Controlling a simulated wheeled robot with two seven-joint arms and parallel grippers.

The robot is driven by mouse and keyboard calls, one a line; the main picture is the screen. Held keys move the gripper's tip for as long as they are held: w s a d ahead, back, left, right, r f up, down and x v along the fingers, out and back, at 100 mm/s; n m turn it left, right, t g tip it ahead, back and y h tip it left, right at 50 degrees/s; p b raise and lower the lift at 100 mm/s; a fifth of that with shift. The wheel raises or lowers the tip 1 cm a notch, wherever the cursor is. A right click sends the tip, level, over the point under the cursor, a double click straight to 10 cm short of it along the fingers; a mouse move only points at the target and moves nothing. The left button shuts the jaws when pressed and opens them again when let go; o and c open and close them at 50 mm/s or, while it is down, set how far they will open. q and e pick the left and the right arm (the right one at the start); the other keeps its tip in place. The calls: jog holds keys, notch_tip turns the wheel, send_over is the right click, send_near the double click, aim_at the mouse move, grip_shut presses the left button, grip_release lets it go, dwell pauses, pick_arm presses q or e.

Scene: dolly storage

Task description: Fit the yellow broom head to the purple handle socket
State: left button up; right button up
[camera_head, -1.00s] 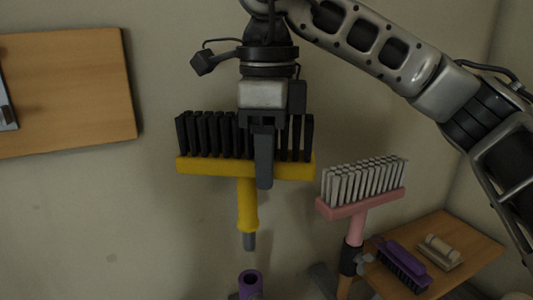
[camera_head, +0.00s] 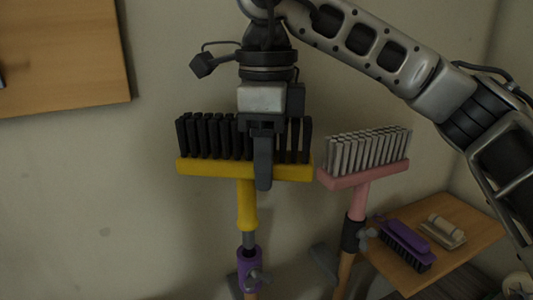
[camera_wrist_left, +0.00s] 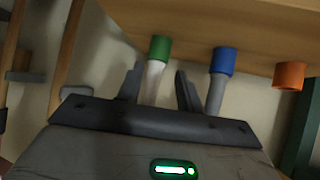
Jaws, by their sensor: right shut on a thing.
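The yellow broom head (camera_head: 246,196) has black bristles pointing up and a neck ending in a grey peg. My right gripper (camera_head: 263,172) is shut on its crossbar from above, with one finger in front. The purple handle socket (camera_head: 249,262), with a grey wing screw, stands upright directly below on a wooden handle. The peg's lower end meets the socket's mouth; how deep it sits is hidden by the rim. In the left wrist view my left gripper (camera_wrist_left: 158,72) has its fingers apart, with nothing held between them.
A pink broom (camera_head: 362,178) with white bristles stands close at the right. A wooden shelf (camera_head: 470,232) behind holds a purple brush (camera_head: 405,240) and a beige brush (camera_head: 443,232). In the left wrist view, green (camera_wrist_left: 159,48), blue (camera_wrist_left: 223,62) and orange (camera_wrist_left: 289,76) capped ends show beneath a wooden board.

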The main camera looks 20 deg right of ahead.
aim_at(247, 190)
pick_arm(q)
jog(key=shift+f, duration=0.2)
pick_arm(e)
jog(key=shift+f, duration=0.15)
pick_arm(q)
jog(key=shift+w+f+b, duration=0.1)
jog(key=shift+f+b, duration=0.25)
jog(key=shift+b, duration=0.2)
pick_arm(e)
jog(key=shift+f, duration=0.5)
pick_arm(q)
jog(key=shift+f+b, duration=0.3)
jog(key=shift+b, duration=0.35)
pick_arm(e)
jog(key=shift+f, duration=0.85)
